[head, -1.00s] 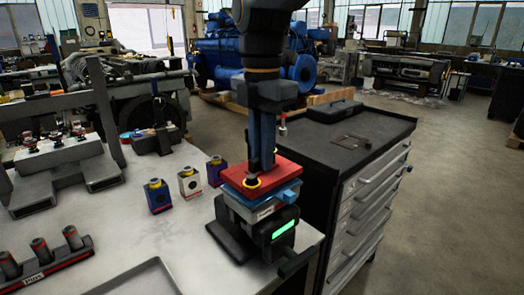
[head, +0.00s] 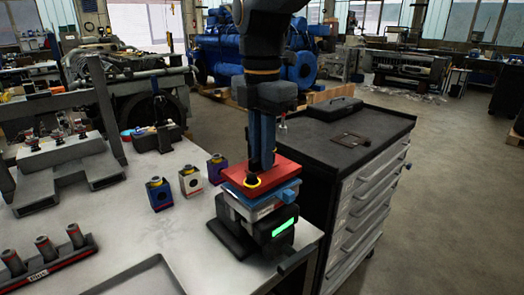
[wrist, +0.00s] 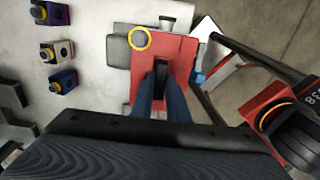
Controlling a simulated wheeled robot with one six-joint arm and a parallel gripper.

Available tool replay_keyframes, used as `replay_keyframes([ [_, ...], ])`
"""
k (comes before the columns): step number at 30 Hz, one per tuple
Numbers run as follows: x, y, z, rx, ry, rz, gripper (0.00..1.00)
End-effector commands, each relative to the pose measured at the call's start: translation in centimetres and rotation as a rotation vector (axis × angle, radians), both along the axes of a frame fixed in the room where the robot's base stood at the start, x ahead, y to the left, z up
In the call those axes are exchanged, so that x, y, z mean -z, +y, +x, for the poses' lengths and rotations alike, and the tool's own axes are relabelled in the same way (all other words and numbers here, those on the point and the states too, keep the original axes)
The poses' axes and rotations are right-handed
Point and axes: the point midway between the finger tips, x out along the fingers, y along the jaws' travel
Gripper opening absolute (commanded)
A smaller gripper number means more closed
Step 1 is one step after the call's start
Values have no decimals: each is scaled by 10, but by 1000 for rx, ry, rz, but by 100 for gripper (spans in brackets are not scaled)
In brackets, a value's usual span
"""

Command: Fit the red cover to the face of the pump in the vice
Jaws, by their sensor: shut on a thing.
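My gripper (head: 261,165) points down and is shut on a dark upright piece in the middle of the red cover (head: 285,176). In the wrist view the blue fingers (wrist: 163,85) close on this piece, and the red cover (wrist: 178,50) spreads out beyond them. A yellow ring sits near one edge of the cover. The cover is over the grey-blue pump (head: 258,211), which sits in the dark vice (head: 232,238) at the bench corner. The cover looks close above the pump, slightly tilted; I cannot tell whether they touch. The cover hides most of the pump's face.
Blue, white and purple blocks (head: 190,182) stand left of the vice. A rack of cylinders (head: 45,262) and a grey fixture (head: 62,160) are farther left. A dark-topped drawer cabinet (head: 345,150) stands close on the right. Bare bench lies left of the vice.

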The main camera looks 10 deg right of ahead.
Motion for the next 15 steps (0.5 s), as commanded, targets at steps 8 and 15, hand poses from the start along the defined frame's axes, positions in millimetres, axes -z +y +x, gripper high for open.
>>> replay_keyframes([
  [8,0,0,0,0,0,0,0],
  [15,4,0,0,0,0,0,0],
])
